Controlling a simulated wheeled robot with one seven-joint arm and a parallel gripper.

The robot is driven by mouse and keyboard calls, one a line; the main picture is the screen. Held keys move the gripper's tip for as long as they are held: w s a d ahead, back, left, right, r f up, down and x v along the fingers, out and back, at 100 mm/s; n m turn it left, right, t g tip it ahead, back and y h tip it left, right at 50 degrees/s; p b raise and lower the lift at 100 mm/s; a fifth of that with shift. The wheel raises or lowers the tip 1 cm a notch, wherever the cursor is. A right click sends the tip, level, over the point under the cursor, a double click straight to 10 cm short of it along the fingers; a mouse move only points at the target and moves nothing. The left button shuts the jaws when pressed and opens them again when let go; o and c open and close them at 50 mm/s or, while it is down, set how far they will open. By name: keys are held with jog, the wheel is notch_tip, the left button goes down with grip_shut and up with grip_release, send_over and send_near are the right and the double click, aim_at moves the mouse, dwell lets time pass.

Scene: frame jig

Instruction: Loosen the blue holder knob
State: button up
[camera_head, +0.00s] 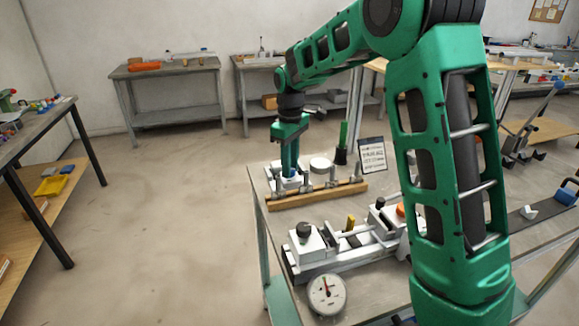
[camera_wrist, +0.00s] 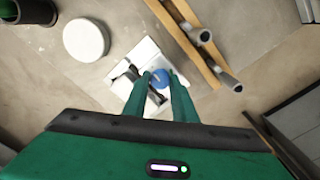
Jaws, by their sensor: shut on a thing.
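The blue holder knob (camera_wrist: 161,78) sits on a white holder block (camera_wrist: 142,52) with dark parts beside it. In the wrist view my gripper (camera_wrist: 160,80) reaches down with its two green fingers on either side of the knob, shut on it. In the head view my gripper (camera_head: 290,172) points straight down at the far left end of the bench, and a bit of the blue knob (camera_head: 289,175) shows between the fingers. The fingers hide part of the knob and block.
A wooden rail with metal posts (camera_head: 318,195) stands just in front of the holder. A white round disc (camera_head: 320,164), a green-handled tool (camera_head: 342,140) and a sign (camera_head: 373,155) are behind. A white jig (camera_head: 330,252) and a dial gauge (camera_head: 327,294) lie nearer.

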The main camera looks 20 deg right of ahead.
jog(key=shift+w+d+r, duration=0.1)
jog(key=shift+w+r, duration=0.05)
jog(key=o, duration=0.8)
jog(key=shift+c, duration=0.2)
notch_tip(320, 180, up, 11)
jog(key=shift+f, duration=0.2)
